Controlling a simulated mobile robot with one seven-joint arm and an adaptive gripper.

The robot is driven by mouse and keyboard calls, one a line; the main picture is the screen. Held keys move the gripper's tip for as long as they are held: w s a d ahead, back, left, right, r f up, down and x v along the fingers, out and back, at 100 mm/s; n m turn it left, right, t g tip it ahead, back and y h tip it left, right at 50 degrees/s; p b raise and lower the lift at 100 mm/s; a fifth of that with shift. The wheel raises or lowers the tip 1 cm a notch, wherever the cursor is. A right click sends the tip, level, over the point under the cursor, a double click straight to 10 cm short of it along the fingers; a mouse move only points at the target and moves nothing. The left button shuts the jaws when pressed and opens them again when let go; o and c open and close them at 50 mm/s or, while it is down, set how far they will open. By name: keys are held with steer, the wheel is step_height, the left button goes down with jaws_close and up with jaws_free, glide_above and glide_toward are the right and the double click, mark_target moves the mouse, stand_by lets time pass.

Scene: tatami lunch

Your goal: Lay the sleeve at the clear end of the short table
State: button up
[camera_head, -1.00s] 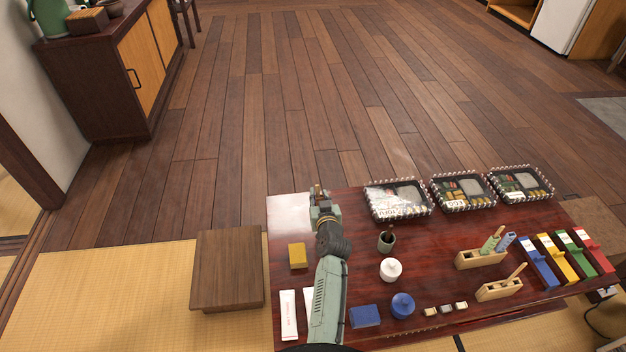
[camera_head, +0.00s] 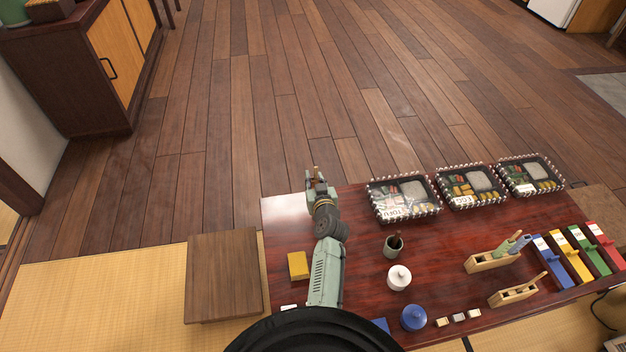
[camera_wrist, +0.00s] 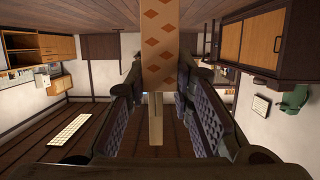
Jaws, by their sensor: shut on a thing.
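My gripper (camera_head: 317,181) is at the far left edge of the dark red table (camera_head: 345,268), seen from above with its tips pointing away. In the wrist view my gripper (camera_wrist: 158,118) is shut on a tan sleeve (camera_wrist: 158,45) with orange diamonds. The sleeve runs from the top of that view down between the two fingers. In the head view only a small brownish bit shows at the fingertips. A small bare brown wooden table (camera_head: 222,270) stands left of the red one. I cannot tell which is the short table.
On the red table are a yellow box (camera_head: 298,265), a dark cup (camera_head: 394,246), a white jar (camera_head: 398,277), a blue jar (camera_head: 413,318), patterned trays (camera_head: 403,198), wooden holders (camera_head: 493,259) and coloured boxes (camera_head: 557,258). Wooden floor (camera_head: 220,130) lies clear beyond.

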steer(key=shift+f, duration=0.85)
steer(key=shift+r, duration=0.15)
steer(key=shift+c, duration=0.4)
steer(key=o, duration=0.8)
steer(key=shift+o, duration=0.2)
